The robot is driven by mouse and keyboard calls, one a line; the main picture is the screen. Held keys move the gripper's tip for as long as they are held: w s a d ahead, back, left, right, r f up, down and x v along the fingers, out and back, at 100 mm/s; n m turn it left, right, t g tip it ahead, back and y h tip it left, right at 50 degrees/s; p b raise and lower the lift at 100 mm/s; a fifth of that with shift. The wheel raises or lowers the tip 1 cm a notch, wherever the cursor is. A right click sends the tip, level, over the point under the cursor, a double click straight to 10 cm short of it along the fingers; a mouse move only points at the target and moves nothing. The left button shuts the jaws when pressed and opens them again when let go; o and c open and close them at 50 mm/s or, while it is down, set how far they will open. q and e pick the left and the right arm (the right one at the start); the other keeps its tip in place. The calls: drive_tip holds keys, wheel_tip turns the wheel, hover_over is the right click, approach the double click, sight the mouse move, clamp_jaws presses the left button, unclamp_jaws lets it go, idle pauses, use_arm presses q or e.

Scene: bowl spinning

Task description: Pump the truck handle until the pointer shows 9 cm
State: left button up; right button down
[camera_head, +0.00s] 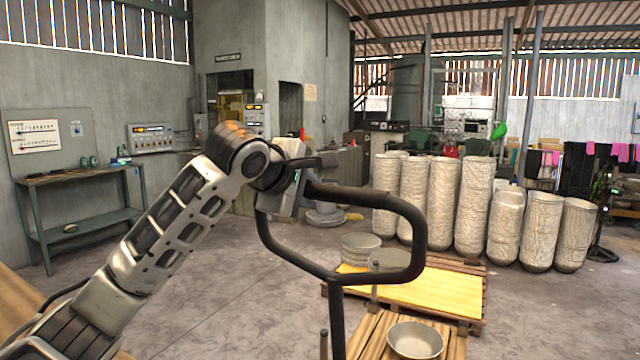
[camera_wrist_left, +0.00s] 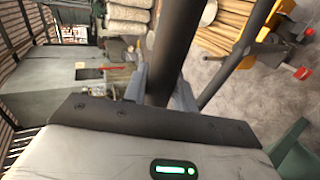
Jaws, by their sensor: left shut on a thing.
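The truck handle (camera_head: 412,228) is a black tubular loop on an upright shaft (camera_head: 337,315), right of centre in the head view. My left gripper (camera_head: 300,188) is at the loop's upper left corner and is shut on its bar. In the left wrist view, the dark handle bar (camera_wrist_left: 170,45) runs up between the two grey fingers of my left gripper (camera_wrist_left: 160,88). A yellow thing with red parts (camera_wrist_left: 258,55) shows at upper right there; I cannot tell what it is. No pointer or scale can be made out. My right gripper is not in view.
A wooden pallet with a yellow board (camera_head: 440,298) stands behind the handle, with stacked round plates (camera_head: 360,243) near it. A metal bowl (camera_head: 415,338) sits on wood at the front. Tall wrapped cylinders (camera_head: 470,205) line the back. A green table (camera_head: 95,218) stands left. Floor between is clear.

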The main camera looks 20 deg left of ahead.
use_arm(q)
drive_tip(key=w, duration=0.3)
drive_tip(key=w+d, duration=0.1)
drive_tip(key=w, duration=0.3)
drive_tip(key=w+r, duration=0.1)
drive_tip(key=w, duration=0.3)
drive_tip(key=shift+d+r, duration=0.1)
drive_tip(key=shift+d, duration=0.15)
drive_tip(key=o, duration=1.9)
drive_tip(key=shift+s, duration=0.1)
drive_tip(key=shift+o, duration=0.2)
drive_tip(key=shift+s, duration=0.1)
drive_tip(key=b+v, duration=0.3)
drive_tip(key=v, duration=0.7)
